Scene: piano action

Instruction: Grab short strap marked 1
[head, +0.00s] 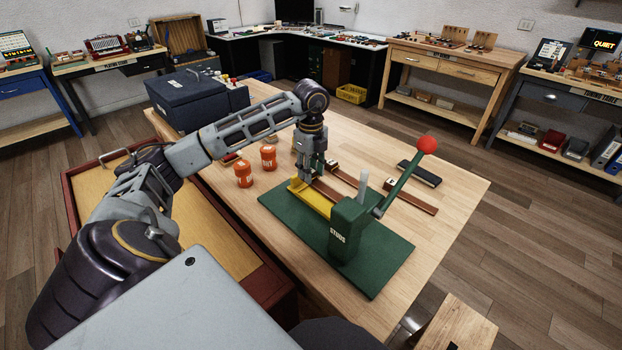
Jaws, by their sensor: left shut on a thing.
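My left gripper (308,172) points down over the far end of a green base plate, beside a yellow block (312,200). It is shut on a brown strap (331,192) whose length runs toward the lower right. Two more brown straps lie on the table to the right, one behind the green press (345,176) and one at the right (415,202). Small pale tags sit at their far ends; the numbers are too small to read. The gripper hides the held strap's far end. My right gripper is out of view.
The green press marked STUDS (345,232), with a red-knobbed lever (426,145), stands on the base plate (385,262). Orange jars (244,174) and a dark blue case (190,97) are at the left. A black bar (420,173) lies at the right. The table's (455,190) right side is clear.

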